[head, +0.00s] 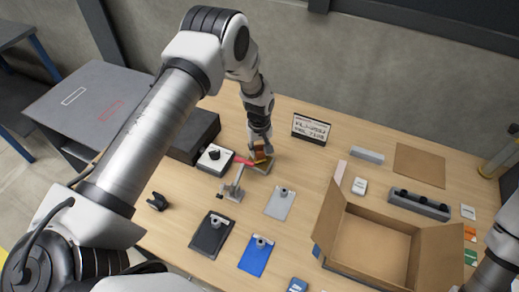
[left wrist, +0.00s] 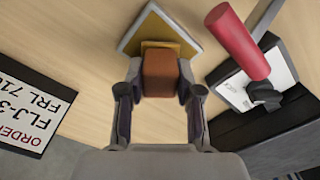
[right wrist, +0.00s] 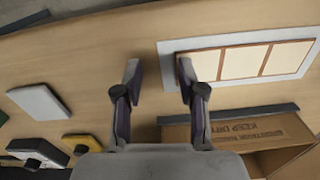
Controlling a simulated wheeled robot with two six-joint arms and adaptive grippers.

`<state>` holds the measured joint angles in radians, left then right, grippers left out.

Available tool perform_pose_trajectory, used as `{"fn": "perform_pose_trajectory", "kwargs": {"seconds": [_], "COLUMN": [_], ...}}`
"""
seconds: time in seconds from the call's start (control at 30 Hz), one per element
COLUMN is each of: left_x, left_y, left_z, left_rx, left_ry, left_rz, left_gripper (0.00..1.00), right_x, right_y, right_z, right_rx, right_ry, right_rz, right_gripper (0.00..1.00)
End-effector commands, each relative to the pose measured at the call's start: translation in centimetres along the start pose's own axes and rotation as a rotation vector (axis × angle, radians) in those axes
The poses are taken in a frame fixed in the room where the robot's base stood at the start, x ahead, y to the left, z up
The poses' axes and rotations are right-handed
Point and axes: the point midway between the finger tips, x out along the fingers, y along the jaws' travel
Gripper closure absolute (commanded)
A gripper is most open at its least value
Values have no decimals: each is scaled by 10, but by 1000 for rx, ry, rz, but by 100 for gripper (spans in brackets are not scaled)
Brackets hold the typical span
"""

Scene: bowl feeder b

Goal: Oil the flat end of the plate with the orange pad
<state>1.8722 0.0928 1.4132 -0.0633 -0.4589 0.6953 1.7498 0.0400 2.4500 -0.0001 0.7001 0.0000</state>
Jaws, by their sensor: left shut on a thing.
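My left gripper (head: 260,143) is shut on the orange-brown pad (left wrist: 160,73), which also shows in the head view (head: 259,152). In the left wrist view the pad is between the fingertips (left wrist: 160,90). Just beyond it is a yellowish plate with a grey edge (left wrist: 137,32), partly hidden by the pad. I cannot tell whether they touch. A clamp stand (head: 231,190) with a red handle (left wrist: 238,40) stands beside the plate. My right gripper (right wrist: 158,80) is open and empty above the table, in the right wrist view.
Grey (head: 280,203), black (head: 205,242) and blue (head: 252,262) plates with knobs lie in front. An open cardboard box (head: 345,262) stands to the right. An order sign (head: 311,129) stands behind. A white-based device (head: 207,164) is left of the left gripper.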

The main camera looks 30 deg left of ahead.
Motion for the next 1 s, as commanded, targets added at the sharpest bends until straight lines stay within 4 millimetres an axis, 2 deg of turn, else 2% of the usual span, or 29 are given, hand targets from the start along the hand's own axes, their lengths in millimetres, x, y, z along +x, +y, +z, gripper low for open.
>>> {"fn": "perform_pose_trajectory", "kwargs": {"seconds": [0.03, 0.5, 1.0], "left_x": [-10, -55, -57], "left_y": [0, 0, 0], "left_z": [0, 0, 0], "left_rx": [0, 0, 0], "left_ry": [0, 1, 1], "left_rz": [0, 1, 1], "left_gripper": [93, 93, 93], "right_x": [-7, -36, -36], "right_y": [0, 0, 0], "right_z": [0, 0, 0], "right_rx": [0, 0, 0], "right_ry": [0, 0, 0], "right_rz": [0, 0, 0], "right_gripper": [60, 60, 60]}}
